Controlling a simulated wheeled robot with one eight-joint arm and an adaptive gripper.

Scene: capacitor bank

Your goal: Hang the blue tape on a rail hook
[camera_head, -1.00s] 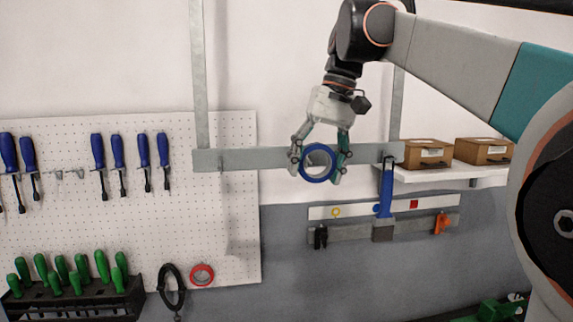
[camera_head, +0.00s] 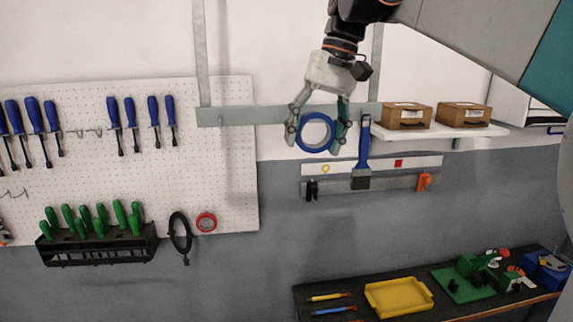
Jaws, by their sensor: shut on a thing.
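The blue tape (camera_head: 301,142) is a ring held upright between the two fingers of my gripper (camera_head: 318,132), with its open centre facing me. It is in front of and slightly below the grey rail (camera_head: 255,116) on the wall. Depth between tape and rail is hard to judge. A small bare hook (camera_head: 222,118) shows near the rail's left end. A blue-handled brush (camera_head: 363,155) hangs from a hook near the right end. My gripper and the tape hide part of the rail's middle.
Boxes (camera_head: 407,116) stand on a white shelf (camera_head: 470,135) right of the rail. Below is a tool strip (camera_head: 400,184). A pegboard (camera_head: 100,165) with screwdrivers is at left. A dark workbench (camera_head: 345,290) with a yellow tray (camera_head: 398,297) is at lower right.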

